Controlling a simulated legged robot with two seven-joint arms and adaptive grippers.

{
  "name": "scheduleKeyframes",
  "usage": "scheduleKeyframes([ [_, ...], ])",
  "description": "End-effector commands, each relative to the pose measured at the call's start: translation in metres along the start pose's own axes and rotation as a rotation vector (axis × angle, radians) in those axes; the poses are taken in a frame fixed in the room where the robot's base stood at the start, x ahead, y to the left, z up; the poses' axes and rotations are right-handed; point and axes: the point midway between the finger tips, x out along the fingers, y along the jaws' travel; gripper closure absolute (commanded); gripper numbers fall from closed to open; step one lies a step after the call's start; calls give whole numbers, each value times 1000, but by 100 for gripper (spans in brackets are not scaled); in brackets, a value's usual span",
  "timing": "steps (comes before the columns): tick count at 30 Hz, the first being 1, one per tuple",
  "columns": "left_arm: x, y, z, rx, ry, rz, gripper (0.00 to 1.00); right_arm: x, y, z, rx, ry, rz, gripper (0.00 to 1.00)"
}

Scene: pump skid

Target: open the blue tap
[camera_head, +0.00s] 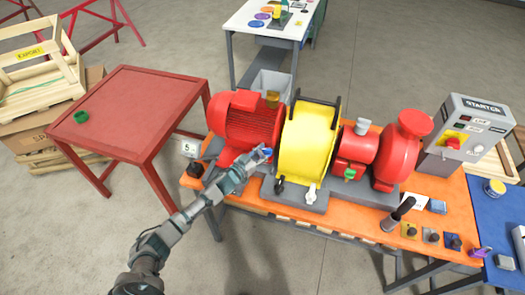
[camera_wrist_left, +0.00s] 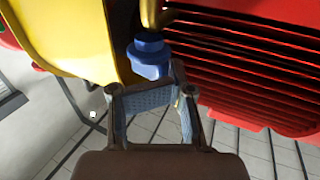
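The blue tap (camera_head: 266,152) sits at the front of the pump skid, between the red finned motor and the yellow guard. In the left wrist view the blue tap (camera_wrist_left: 150,55) is just beyond my fingers, below a brass-coloured pipe. My left gripper (camera_head: 257,157) reaches in from the lower left and is close to the tap. In the wrist view the left gripper (camera_wrist_left: 148,92) has its two fingers apart, with floor visible between them. A grey-blue textured strip spans near the fingertips. Contact with the tap cannot be told. My right gripper is not in view.
The red motor (camera_head: 244,120) and yellow guard (camera_head: 309,138) stand close around the tap on an orange bench (camera_head: 345,222). Black and white levers sit in front of the guard. A red table (camera_head: 132,105) stands left, a grey starter box (camera_head: 468,130) right.

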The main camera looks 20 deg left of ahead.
Motion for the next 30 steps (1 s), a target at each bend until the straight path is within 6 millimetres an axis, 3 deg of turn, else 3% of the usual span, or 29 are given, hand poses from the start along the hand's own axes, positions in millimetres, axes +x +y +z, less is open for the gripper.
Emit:
scheduleKeyframes([
  [1,0,1,0,0,0,1,70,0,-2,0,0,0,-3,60],
  [3,1,3,0,1,-1,2,58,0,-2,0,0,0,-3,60],
  [16,-1,5,-2,0,1,4,58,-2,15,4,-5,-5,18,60],
  [30,-36,8,-2,0,-1,3,58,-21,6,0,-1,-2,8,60],
])
